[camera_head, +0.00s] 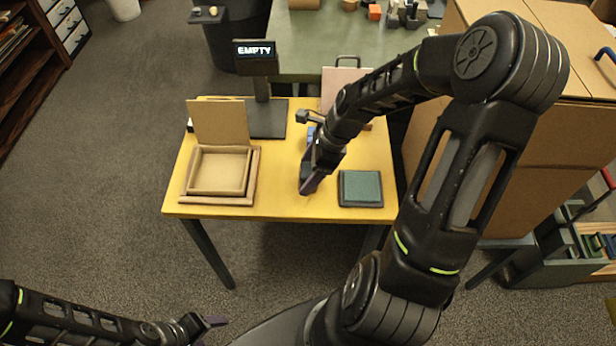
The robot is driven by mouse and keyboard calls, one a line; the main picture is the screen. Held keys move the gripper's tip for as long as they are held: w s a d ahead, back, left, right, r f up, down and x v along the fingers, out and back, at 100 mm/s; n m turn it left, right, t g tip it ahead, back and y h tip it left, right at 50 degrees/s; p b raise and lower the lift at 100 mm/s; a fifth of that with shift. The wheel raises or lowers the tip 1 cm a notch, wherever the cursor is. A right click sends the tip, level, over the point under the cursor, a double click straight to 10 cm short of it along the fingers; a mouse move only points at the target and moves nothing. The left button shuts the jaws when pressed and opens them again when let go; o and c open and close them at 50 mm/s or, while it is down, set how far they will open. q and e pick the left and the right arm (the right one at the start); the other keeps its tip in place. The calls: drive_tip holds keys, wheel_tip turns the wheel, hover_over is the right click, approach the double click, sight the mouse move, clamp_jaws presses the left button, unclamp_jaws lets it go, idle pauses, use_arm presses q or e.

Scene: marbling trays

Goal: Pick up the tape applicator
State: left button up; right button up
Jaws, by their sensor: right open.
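My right gripper (308,184) is over the middle of the yellow table (270,207), fingers pointing down. It is open. A small blue thing (311,131) shows partly behind this gripper. It may be the tape applicator, but my wrist and fingers hide most of it and I cannot tell its shape. I cannot tell whether the gripper touches it. My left gripper (216,322) is low at the bottom left, away from the table. Its fingers are too small and side-on to tell open from shut.
An open cardboard box (219,170) sits in a wooden tray (190,199) at the table's left. A dark pad with a green top (361,187) lies right of my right gripper. A display reading EMPTY (257,57) stands behind. Large cardboard boxes (530,160) stand at the right.

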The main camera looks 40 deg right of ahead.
sight(308, 170)
idle(0.4)
drive_tip(key=c, duration=1.6)
drive_tip(key=shift+r, duration=0.1)
wheel_tip(308, 170, up, 10)
drive_tip(key=shift+f, duration=0.1)
idle(0.6)
